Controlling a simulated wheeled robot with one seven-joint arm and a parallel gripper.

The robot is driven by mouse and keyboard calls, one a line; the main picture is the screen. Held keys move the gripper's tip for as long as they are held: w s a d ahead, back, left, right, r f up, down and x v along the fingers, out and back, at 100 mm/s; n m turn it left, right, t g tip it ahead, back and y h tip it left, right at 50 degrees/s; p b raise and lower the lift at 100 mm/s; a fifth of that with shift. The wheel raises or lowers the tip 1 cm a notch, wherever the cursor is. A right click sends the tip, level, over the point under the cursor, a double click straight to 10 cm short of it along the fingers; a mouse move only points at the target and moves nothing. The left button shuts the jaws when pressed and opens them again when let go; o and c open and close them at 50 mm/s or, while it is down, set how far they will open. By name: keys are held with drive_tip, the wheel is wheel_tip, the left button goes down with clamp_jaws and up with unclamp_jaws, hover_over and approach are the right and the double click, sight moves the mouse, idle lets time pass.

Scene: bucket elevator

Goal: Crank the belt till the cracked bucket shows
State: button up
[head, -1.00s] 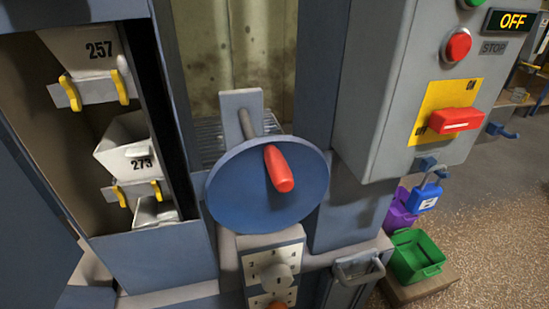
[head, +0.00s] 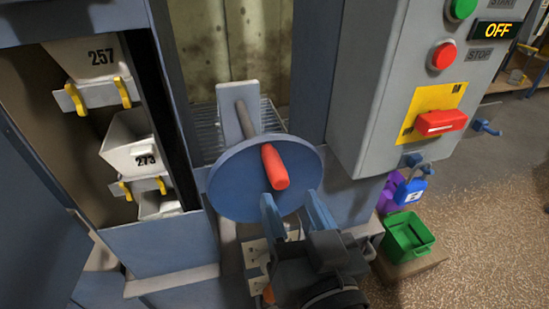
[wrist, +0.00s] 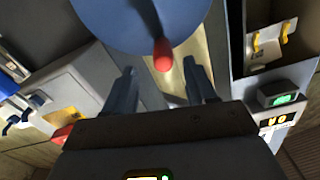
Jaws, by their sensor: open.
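The blue crank wheel (head: 235,190) with its red handle (head: 274,168) stands in the middle of the head view. The wheel and the red handle (wrist: 162,55) also show at the top of the wrist view. My gripper (head: 292,205) is open and empty, just below the handle, with the handle beyond and roughly between its fingers in the wrist view. Bucket 257 (head: 95,58) and bucket 273 (head: 130,150) show in the belt opening at left, on yellow-hooked brackets. Part of another bucket (head: 157,205) shows below them. I see no clear crack on any of them.
The grey control box (head: 390,70) at right has a red switch (head: 440,122) and a display reading OFF (head: 499,30). A green bin (head: 408,238) and a purple bin (head: 388,196) stand by the floor. My gripper partly covers the dial panel (head: 255,258).

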sight(274, 166)
drive_tip(key=shift+w+a+r, duration=0.25)
drive_tip(key=shift+w+r, duration=0.1)
drive_tip(key=shift+w, duration=0.1)
drive_tip(key=p+x, duration=0.1)
drive_tip(key=x, duration=0.6)
drive_tip(key=shift+w+p, duration=0.15)
drive_tip(key=shift+p, duration=0.15)
clamp_jaws()
